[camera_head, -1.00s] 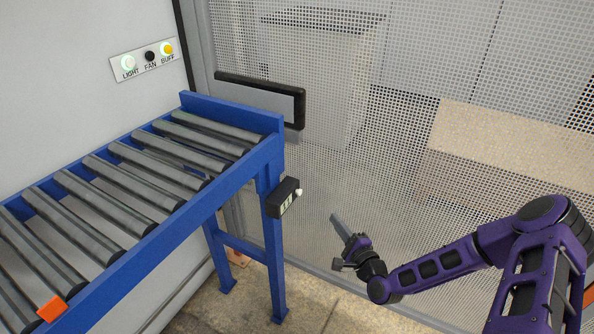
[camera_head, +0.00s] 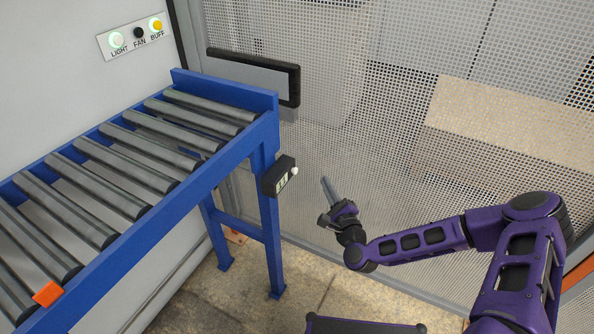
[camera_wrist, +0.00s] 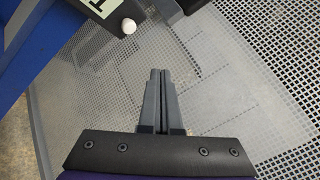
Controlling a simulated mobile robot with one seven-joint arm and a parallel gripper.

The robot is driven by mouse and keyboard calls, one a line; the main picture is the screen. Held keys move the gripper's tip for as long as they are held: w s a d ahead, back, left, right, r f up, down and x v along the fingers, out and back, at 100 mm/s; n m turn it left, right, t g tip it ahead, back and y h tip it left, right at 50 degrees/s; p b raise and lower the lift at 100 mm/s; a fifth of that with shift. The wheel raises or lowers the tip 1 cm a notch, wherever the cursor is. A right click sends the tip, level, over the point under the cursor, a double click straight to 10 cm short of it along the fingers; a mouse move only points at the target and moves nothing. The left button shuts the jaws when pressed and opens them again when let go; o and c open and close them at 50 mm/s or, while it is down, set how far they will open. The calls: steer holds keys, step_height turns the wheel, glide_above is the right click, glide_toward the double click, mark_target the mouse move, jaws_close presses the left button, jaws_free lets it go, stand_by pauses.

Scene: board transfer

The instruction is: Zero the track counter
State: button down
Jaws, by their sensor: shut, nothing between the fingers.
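The track counter (camera_head: 279,175) is a small black box with a pale number display, fixed to the blue leg at the end of the roller track (camera_head: 224,168). A white knob (camera_head: 295,171) sticks out of its right end. In the wrist view the counter (camera_wrist: 99,8) shows at the top left, partly cut off, with its white knob (camera_wrist: 128,26). My gripper (camera_head: 327,183) is shut and empty, to the right of the knob and apart from it. In the wrist view my gripper's closed fingertips (camera_wrist: 158,73) lie below and right of the knob.
A mesh fence (camera_head: 400,140) with a black-framed handle panel (camera_head: 250,71) stands behind. An orange block (camera_head: 47,294) sits on the track's near edge. The floor between track and arm is open.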

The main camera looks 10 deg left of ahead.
steer(key=shift+w+a+b, duration=0.1)
steer(key=shift+w+a, duration=0.25)
steer(key=shift+a, duration=0.6)
steer(key=shift+w+a+b, duration=0.15)
steer(key=shift+w+a, duration=0.2)
steer(key=shift+a, duration=0.55)
steer(key=shift+w+a+b, duration=0.1)
steer(key=shift+w+a, duration=0.25)
steer(key=shift+a, duration=0.6)
steer(key=shift+a, duration=0.1)
steer(key=shift+w+a+b, duration=0.15)
steer(key=shift+a+b, duration=0.15)
steer(key=shift+b, duration=0.05)
steer(key=shift+w+a, duration=0.15)
steer(key=shift+a, duration=0.25)
stand_by(0.4)
steer(key=shift+d, duration=0.1)
steer(key=shift+s+d+b, duration=0.3)
steer(key=shift+d+b, duration=0.1)
steer(key=shift+d, duration=0.3)
steer(key=shift+d, duration=0.1)
steer(key=shift+s+d+b, duration=0.15)
steer(key=shift+s+d, duration=0.15)
steer(key=shift+d, duration=0.45)
steer(key=shift+s+d+b, duration=0.1)
steer(key=shift+s+d, duration=0.2)
steer(key=shift+d, duration=0.45)
steer(key=shift+s+d+b, duration=0.15)
steer(key=shift+s+d, duration=0.15)
steer(key=shift+d, duration=0.45)
